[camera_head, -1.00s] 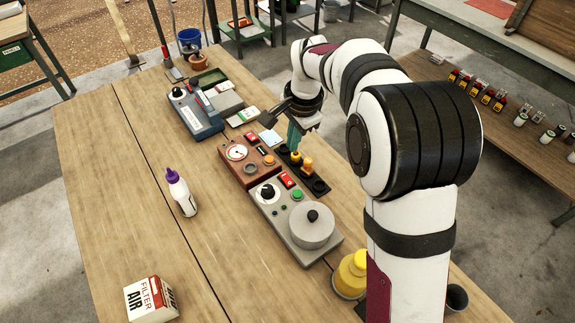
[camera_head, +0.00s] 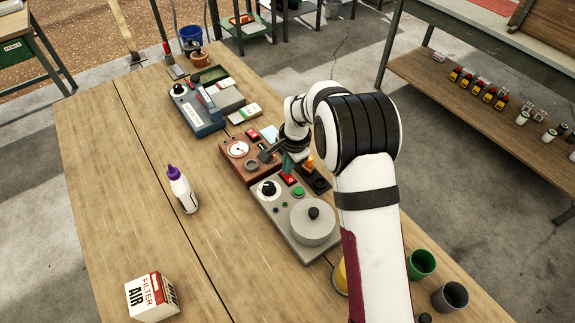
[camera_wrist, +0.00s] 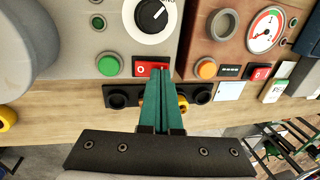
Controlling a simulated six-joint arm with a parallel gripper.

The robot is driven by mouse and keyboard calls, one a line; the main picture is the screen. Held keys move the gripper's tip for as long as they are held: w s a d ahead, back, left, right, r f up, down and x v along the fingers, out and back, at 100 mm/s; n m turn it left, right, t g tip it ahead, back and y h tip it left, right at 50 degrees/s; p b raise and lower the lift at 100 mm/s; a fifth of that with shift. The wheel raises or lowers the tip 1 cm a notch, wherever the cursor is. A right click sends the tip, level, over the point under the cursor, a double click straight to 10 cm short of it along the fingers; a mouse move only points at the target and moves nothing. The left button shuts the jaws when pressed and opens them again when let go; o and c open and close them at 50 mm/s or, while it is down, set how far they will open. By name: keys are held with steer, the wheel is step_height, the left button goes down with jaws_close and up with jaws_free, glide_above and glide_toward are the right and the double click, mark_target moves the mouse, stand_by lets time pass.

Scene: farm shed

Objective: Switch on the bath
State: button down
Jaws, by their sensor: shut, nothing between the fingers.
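The bath is a grey box (camera_head: 290,239) with a round grey lid (camera_head: 313,228), a black dial on a white disc (camera_head: 266,190) and a red rocker switch (camera_head: 289,181). The switch also shows in the wrist view (camera_wrist: 142,69), marked 0, beside a green button (camera_wrist: 109,66). My gripper (camera_wrist: 161,80) is shut and empty, its green fingers pointing at the switch and partly covering its right side. In the head view, my gripper (camera_head: 287,171) is just behind the switch. I cannot tell whether the tips touch it.
A brown box with a gauge (camera_head: 237,150) stands close behind the bath. A black strip with round sockets (camera_wrist: 118,97) lies alongside. A blue device (camera_head: 197,115) is farther back. A purple-capped bottle (camera_head: 182,190) and filter carton (camera_head: 151,297) stand left; the tabletop around them is clear.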

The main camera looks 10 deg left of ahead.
steer(key=shift+f, duration=0.3)
steer(key=shift+s+d, duration=0.55)
steer(key=shift+s, duration=0.05)
step_height(320, 180, up, 14)
steer(key=s+d, duration=0.1)
steer(key=shift+s+d, duration=0.35)
steer(key=shift+d, duration=0.05)
